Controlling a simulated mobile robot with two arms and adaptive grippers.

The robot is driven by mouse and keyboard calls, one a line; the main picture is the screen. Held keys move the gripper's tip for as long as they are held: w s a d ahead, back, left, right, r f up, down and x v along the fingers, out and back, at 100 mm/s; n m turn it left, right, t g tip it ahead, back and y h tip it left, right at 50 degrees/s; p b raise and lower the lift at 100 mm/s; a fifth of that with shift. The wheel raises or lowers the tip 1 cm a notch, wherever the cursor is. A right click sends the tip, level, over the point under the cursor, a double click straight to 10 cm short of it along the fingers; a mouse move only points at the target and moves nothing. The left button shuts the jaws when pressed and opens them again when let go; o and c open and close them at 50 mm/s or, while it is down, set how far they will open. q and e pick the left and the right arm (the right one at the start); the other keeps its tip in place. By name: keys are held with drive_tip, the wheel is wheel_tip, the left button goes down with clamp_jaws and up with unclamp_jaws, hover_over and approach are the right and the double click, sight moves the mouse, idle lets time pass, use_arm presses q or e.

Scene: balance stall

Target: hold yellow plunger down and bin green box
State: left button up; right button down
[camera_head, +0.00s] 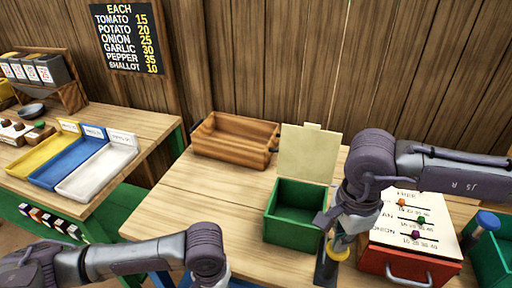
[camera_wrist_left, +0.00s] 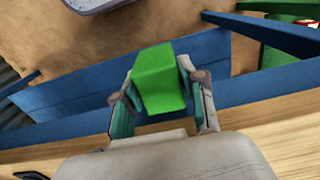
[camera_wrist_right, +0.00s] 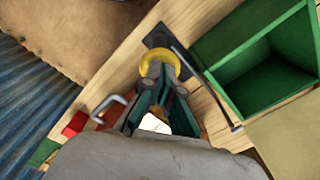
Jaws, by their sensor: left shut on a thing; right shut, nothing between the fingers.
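The green box (camera_wrist_left: 160,82) sits between the fingers of my left gripper (camera_wrist_left: 158,100), which is shut on it. The head view shows the left arm at the bottom, with its fingers and the box out of sight. The yellow plunger (camera_head: 340,246) is on a dark stand beside the green bin (camera_head: 290,232). My right gripper (camera_head: 335,226) is shut and empty, its tips at the plunger from above; it also shows in the right wrist view (camera_wrist_right: 160,88) against the plunger's yellow ring (camera_wrist_right: 158,60). The bin's pale lid (camera_head: 310,153) stands open, and the bin looks empty.
A wooden tray (camera_head: 236,138) stands behind the bin. A red box with a handle and sliders (camera_head: 408,265) stands right of the plunger. Yellow, blue and white trays (camera_head: 98,172) lie on the left table. The table left of the bin is clear.

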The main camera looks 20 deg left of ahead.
use_arm(q)
wheel_tip(320, 180, up, 9)
drive_tip(key=d+n, duration=0.3)
drive_tip(key=n, duration=0.3)
drive_tip(key=w+r, duration=0.1)
drive_tip(key=w, duration=0.2)
drive_tip(key=w+r, duration=0.1)
drive_tip(key=w, duration=0.2)
drive_tip(key=w+r, duration=0.2)
drive_tip(key=w, duration=0.1)
drive_tip(key=shift+w+a+r, duration=0.1)
drive_tip(key=shift+w+a, duration=0.15)
drive_tip(key=w+r, duration=1.6)
drive_tip(key=r, duration=0.5)
drive_tip(key=s+d+f+m, duration=0.6)
drive_tip(key=s+d+f, duration=0.3)
drive_tip(key=s+d, duration=0.15)
drive_tip(key=w+f, duration=0.4)
drive_tip(key=shift+w+d+f, duration=0.25)
drive_tip(key=shift+d+f, duration=0.05)
drive_tip(key=shift+d, duration=0.15)
